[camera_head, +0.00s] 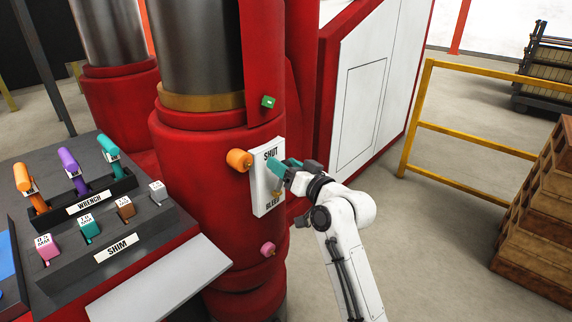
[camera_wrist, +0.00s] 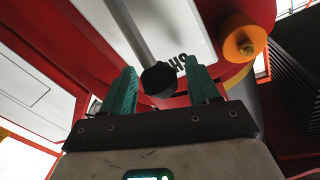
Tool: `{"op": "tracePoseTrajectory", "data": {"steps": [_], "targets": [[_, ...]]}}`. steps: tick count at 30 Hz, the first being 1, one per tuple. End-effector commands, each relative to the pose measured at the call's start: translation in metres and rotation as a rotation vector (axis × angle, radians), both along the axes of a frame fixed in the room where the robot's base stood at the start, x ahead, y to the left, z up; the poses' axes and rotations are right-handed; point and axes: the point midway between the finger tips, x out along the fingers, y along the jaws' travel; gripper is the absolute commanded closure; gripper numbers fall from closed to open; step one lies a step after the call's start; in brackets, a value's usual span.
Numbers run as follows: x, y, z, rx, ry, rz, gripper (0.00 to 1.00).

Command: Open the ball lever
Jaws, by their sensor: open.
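The ball lever (camera_wrist: 159,79) shows in the wrist view as a grey rod ending in a dark round knob. It comes down from a white plate (camera_wrist: 178,18) with partly hidden lettering. In the head view the plate (camera_head: 260,195) is on the red column, with "SHUT" at the top and a word like "BLEED" at the bottom. My gripper (camera_head: 284,168) is at the plate's right side near "SHUT" and hides most of the lever. In the wrist view my gripper (camera_wrist: 160,76) has its two teal fingers open, one on each side of the knob, with gaps visible.
An orange knob (camera_head: 239,160) sticks out left of the plate, and a pink knob (camera_head: 267,249) below it. A rack of wrenches and shims (camera_head: 100,205) stands at the left. A yellow railing (camera_head: 460,130) and stacked bricks (camera_head: 540,215) are at the right.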

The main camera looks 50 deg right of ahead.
Motion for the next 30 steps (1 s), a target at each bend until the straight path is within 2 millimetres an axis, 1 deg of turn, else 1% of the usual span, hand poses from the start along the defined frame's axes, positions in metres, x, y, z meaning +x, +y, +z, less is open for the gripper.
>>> {"op": "tracePoseTrajectory", "data": {"steps": [7,26,30], "targets": [[0.0005,0.0001,-0.0003,0.000,0.000,0.000,0.40],[0.0001,-0.0001,-0.0005,0.000,0.001,-0.001,1.00],[0.0001,-0.0002,-0.0005,-0.001,0.001,-0.001,1.00]]}}
